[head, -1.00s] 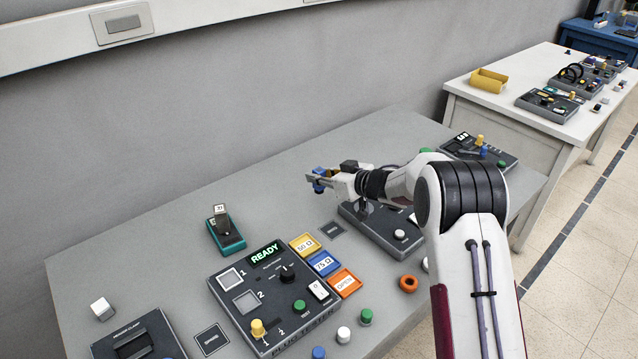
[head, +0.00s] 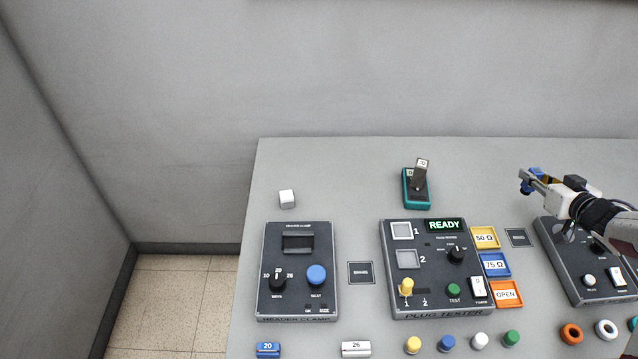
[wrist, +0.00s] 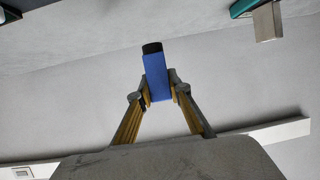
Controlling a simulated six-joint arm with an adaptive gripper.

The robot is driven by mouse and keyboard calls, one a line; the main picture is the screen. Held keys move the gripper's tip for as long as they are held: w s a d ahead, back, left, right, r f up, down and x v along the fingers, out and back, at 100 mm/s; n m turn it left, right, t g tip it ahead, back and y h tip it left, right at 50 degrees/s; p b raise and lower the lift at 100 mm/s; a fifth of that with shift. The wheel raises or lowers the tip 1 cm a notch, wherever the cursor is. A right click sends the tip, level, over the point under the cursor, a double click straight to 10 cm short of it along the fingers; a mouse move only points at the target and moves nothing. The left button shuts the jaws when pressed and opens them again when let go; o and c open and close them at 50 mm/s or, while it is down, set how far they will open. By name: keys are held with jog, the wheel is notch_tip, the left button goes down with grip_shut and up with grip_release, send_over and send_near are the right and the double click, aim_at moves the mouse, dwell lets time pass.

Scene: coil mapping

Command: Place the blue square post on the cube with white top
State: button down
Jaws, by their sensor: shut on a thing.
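My gripper (head: 534,181) is at the right of the head view, held above the table. It is shut on the blue square post (wrist: 157,77), which shows between the two fingers in the wrist view, with a black end. In the head view the post (head: 525,182) is small and partly hidden by the fingers. The small cube with white top (head: 287,198) sits on the table at the left, behind the header clamp box, well apart from my gripper.
A teal stand (head: 408,191) with an upright tagged piece is behind the tester. Several small caps lie along the front. The table (head: 350,180) is clear around the cube.

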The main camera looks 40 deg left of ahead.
jog(key=s+a+r, duration=0.2)
jog(key=s+a, duration=0.2)
jog(key=a, duration=1)
notch_tip(320, 180, up, 2)
jog(key=n+g+y, duration=0.2)
jog(key=n+g, duration=0.1)
jog(key=n, duration=0.1)
send_over(286, 195)
jog(key=shift+w+f, duration=0.1)
jog(key=shift+f, duration=3)
jog(key=shift+f, duration=0.1)
jog(key=shift+f, duration=1.8)
